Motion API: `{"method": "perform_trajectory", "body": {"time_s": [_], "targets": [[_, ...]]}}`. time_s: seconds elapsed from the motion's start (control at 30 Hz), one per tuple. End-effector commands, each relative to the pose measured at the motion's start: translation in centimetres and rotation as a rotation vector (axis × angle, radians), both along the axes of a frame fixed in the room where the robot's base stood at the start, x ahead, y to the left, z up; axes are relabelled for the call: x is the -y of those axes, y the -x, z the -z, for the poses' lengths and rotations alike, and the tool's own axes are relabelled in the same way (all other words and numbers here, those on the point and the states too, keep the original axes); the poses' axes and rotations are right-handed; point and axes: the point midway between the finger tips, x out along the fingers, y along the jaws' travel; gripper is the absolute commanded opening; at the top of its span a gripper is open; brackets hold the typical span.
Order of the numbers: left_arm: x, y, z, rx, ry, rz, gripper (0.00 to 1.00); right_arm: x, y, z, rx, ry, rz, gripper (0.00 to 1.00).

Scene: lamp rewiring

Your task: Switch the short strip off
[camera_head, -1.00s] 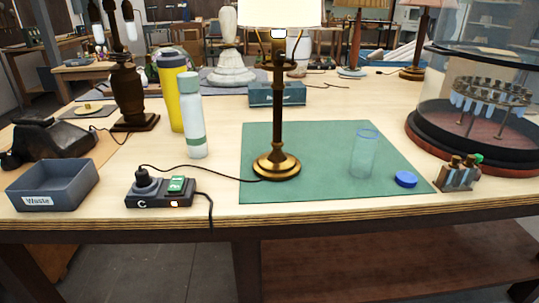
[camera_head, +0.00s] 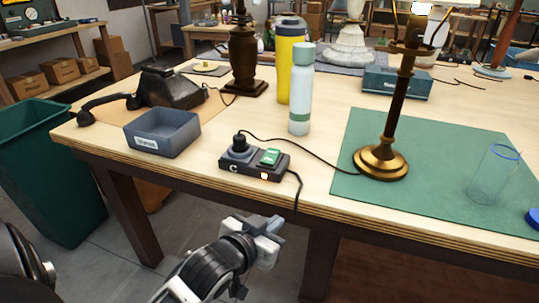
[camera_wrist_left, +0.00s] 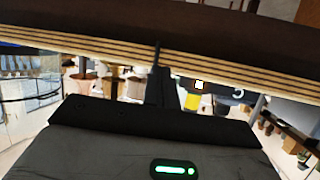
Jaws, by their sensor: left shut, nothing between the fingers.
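The short strip (camera_head: 240,166) is a small black power strip near the table's front edge. A dark plug (camera_head: 237,146) stands in its left end, a green piece (camera_head: 270,157) sits on its right part, and a small light on its front glows. My left gripper (camera_head: 274,226) is shut and empty, in front of and below the table edge, apart from the strip. In the left wrist view, the table edge crosses the top, and the strip's lit light (camera_wrist_left: 199,84) shows just beyond my fingers. My right gripper is not in view.
A grey waste bin box (camera_head: 163,147) stands left of the strip. A pale bottle (camera_head: 300,105) stands behind it. A black cord runs to the brass lamp (camera_head: 382,160) on the green mat (camera_head: 440,205); another cord hangs over the table edge. A green bin (camera_head: 60,210) stands on the floor.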

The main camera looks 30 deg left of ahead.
Motion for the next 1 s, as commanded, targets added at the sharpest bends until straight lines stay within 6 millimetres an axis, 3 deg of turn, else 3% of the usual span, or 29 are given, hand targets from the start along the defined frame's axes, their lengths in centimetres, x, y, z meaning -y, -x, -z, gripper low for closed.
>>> {"method": "perform_trajectory", "body": {"time_s": [0.03, 0.1, 0.2, 0.27, 0.67, 0.83, 1.0], "targets": [[-2.2, -1.6, -3.3, 0.077, -0.009, -0.060, 0.00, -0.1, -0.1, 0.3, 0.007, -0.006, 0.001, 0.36], [-4.5, -2.7, -6.9, 0.151, -0.006, -0.136, 0.00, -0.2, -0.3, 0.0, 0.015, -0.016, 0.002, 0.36], [-6.8, -3.2, -10.4, 0.221, 0.002, -0.209, 0.00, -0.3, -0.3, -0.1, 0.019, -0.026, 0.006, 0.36], [-7.4, -3.2, -11.5, 0.243, 0.006, -0.230, 0.00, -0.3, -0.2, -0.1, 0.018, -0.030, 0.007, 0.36], [-7.6, -3.5, -11.8, 0.247, 0.007, -0.238, 0.00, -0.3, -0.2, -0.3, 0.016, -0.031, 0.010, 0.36], [-8.1, -5.6, -11.6, 0.248, 0.007, -0.237, 0.00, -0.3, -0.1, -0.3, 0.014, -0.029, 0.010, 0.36], [-9.0, -9.1, -11.2, 0.248, 0.006, -0.237, 0.00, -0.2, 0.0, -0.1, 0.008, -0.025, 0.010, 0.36]]}}
